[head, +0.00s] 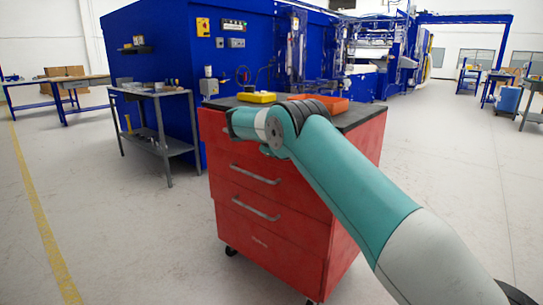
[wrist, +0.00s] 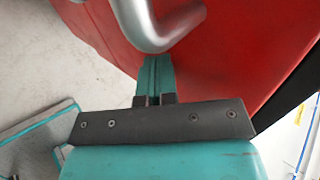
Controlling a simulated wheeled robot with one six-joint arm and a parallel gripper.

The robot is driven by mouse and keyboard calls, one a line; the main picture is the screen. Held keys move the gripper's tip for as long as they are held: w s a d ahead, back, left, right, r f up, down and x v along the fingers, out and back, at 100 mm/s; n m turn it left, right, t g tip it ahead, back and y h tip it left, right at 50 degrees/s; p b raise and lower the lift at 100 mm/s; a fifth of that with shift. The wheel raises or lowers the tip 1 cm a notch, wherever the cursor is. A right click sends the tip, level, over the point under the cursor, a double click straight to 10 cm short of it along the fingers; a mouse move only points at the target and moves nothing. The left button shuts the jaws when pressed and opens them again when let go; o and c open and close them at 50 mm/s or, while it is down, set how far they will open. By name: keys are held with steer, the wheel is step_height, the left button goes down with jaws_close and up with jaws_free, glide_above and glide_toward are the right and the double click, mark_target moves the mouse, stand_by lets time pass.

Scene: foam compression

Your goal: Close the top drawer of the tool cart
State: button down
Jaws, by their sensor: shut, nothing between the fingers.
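The red tool cart (head: 292,235) stands in front of me with a dark top. Its top drawer (head: 213,132) is partly covered by my arm in the head view, and I cannot tell there how far it stands out. Two lower grey handles, the upper one (head: 255,174) and the lower one (head: 255,207), show on the front. In the wrist view, my gripper (wrist: 155,62) has its teal fingers together and empty, close to the red drawer front (wrist: 225,50). A grey handle (wrist: 148,40) crosses just past the fingertips; contact is unclear. The fingers are hidden in the head view.
A yellow item (head: 257,97) and an orange-red tray (head: 325,104) lie on the cart top. A grey workbench (head: 155,93) stands at left by the blue machine (head: 165,40). The floor around the cart is clear.

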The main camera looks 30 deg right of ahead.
steer(key=d, duration=0.2)
steer(key=shift+w+d, duration=0.3)
steer(key=shift+w, duration=0.1)
steer(key=shift+d+r, duration=0.1)
steer(key=shift+d, duration=0.25)
steer(key=shift+a, duration=0.4)
steer(key=a+f+b+v, duration=0.1)
steer(key=f+v, duration=0.1)
steer(key=v, duration=1.1)
steer(key=shift+s+a, duration=0.25)
steer(key=shift+a, duration=0.1)
